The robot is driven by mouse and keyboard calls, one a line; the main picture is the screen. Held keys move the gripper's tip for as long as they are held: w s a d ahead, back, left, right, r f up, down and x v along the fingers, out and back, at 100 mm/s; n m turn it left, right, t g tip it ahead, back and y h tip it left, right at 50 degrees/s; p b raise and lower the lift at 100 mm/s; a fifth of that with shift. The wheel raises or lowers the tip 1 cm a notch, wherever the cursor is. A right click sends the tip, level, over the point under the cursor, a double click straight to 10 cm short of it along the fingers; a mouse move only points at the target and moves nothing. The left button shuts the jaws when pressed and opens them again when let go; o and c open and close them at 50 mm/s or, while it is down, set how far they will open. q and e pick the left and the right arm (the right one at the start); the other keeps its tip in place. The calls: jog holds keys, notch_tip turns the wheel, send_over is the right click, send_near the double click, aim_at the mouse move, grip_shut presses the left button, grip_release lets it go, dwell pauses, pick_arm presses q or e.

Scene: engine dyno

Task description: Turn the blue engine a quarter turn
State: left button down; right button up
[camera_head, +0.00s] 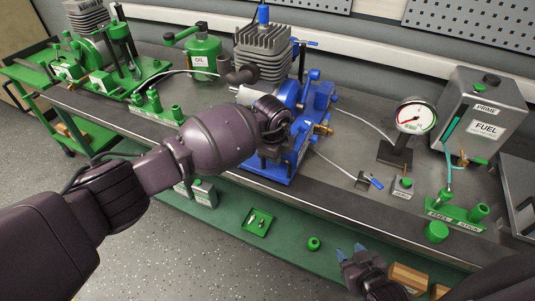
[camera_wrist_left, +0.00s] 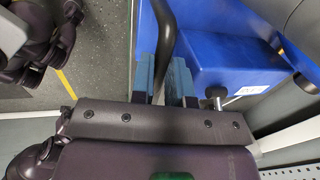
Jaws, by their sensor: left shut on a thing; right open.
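The blue engine (camera_head: 296,95) with its grey finned cylinder (camera_head: 263,55) stands upright on a blue base (camera_head: 282,160) on the bench. My left arm reaches across to its near side, and my wrist hides part of it. In the left wrist view my left gripper (camera_wrist_left: 164,82) is shut on a dark curved bar (camera_wrist_left: 166,38) next to a blue housing (camera_wrist_left: 225,48). Where this bar joins the engine is hidden. My right gripper (camera_head: 351,254) is open and empty, low in front of the bench, apart from the engine.
A gauge (camera_head: 415,117) on a stand, a fuel tank (camera_head: 484,108) and a green fuel and spark panel (camera_head: 458,215) are on the right. A green oil can (camera_head: 203,56) stands behind left. A green engine (camera_head: 98,55) is at far left. The bench front has some free room.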

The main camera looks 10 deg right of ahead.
pick_arm(q)
jog(key=shift+d, duration=0.25)
jog(key=shift+s+r, duration=0.1)
jog(key=c, duration=1.1)
grip_release()
jog(key=shift+d, duration=0.15)
notch_tip(320, 180, up, 10)
jog(key=s+a, duration=0.1)
jog(key=shift+s+a+r, duration=0.25)
jog(key=shift+s, duration=0.05)
